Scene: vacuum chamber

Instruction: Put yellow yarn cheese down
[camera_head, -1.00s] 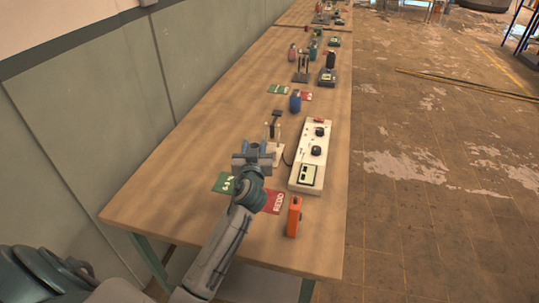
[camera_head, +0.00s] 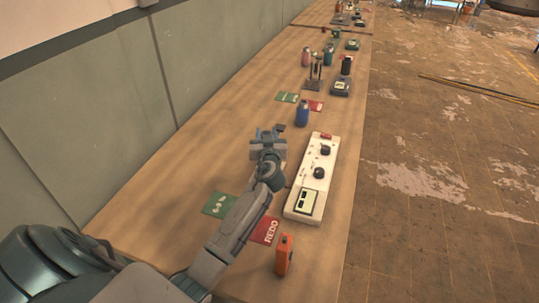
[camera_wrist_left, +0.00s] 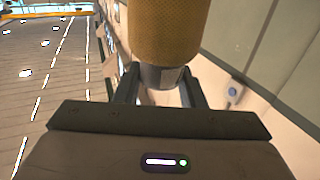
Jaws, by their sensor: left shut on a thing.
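The yellow yarn cheese (camera_wrist_left: 168,28) fills the top middle of the left wrist view. It is a yellow cylinder with a grey core end below it. My left gripper (camera_wrist_left: 160,85) is shut on that grey end, with one dark finger on each side. In the head view my left gripper (camera_head: 268,143) is over the wooden bench, just left of the far end of a white panel. The yellow yarn cannot be made out in the head view. My right gripper is not in view.
The white panel (camera_head: 304,217) with black knobs lies on the bench (camera_head: 150,215). A green card (camera_head: 218,204), a red REDO card (camera_head: 265,230) and an orange device (camera_head: 284,256) are at the near end. A blue bottle (camera_head: 302,114) stands beyond the gripper. The bench's left side is mostly clear.

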